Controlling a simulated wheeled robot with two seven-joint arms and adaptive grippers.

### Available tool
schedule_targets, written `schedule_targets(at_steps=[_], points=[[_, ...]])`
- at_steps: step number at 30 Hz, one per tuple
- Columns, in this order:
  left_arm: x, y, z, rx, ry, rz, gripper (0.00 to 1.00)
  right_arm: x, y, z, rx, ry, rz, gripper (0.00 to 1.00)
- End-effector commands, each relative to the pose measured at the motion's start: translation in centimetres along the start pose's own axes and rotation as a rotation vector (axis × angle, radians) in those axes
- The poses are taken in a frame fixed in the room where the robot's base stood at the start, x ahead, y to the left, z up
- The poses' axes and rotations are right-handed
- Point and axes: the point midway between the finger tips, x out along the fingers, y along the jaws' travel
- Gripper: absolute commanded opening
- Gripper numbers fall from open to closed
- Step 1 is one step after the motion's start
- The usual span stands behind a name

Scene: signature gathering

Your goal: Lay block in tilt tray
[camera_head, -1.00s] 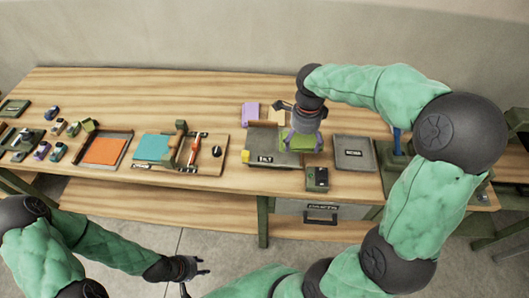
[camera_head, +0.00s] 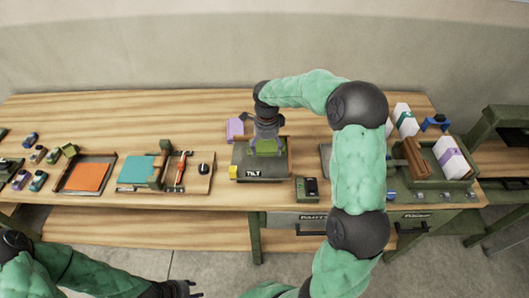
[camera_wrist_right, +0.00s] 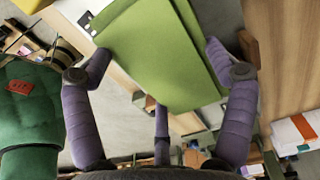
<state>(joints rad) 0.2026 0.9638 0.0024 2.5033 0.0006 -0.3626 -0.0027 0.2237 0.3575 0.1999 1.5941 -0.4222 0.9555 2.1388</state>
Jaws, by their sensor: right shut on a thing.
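The green block (camera_head: 266,147) is in my right gripper (camera_head: 266,136), over the back middle of the grey tray marked TILT (camera_head: 246,166). In the right wrist view the block (camera_wrist_right: 165,50) is a broad green slab between the purple fingers of my right gripper (camera_wrist_right: 158,72), which is shut on it. I cannot tell whether the block touches the tray. My left gripper (camera_head: 183,289) is low at the bottom edge of the head view, away from the table, with its fingers apart and partly cut off.
A purple block (camera_head: 235,128) lies behind the tray's left side, and a small yellow piece (camera_head: 233,171) is at its left edge. A dark green device (camera_head: 307,189) stands at front right. A board with tools (camera_head: 188,173) lies left. My right arm hides part of another tray.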

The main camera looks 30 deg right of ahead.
Motion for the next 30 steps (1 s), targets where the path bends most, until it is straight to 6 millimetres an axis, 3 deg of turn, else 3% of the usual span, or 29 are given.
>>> schedule_targets(at_steps=[8, 15, 28, 29, 30], points=[[0.1, 0.0, 0.0, 0.0, 0.0, 0.0, 0.4, 1.3, -1.0, 0.6, 0.0, 0.0, -0.001, 0.47], [0.5, -0.2, 0.0, 0.0, 0.0, 0.0, 0.4, 4.3, -1.1, 0.7, -0.002, 0.001, 0.0, 0.47], [0.9, -0.3, 0.0, 0.0, 0.0, 0.0, 0.4, 4.9, -1.1, 0.7, -0.001, 0.0, -0.002, 0.47], [0.8, -0.3, 0.0, 0.0, 0.0, 0.0, 0.4, 4.8, -1.1, 0.7, -0.001, 0.0, -0.001, 0.93], [0.8, -0.3, 0.0, 0.0, 0.0, 0.0, 0.4, 4.8, -1.1, 0.7, -0.001, 0.0, -0.001, 1.0]])
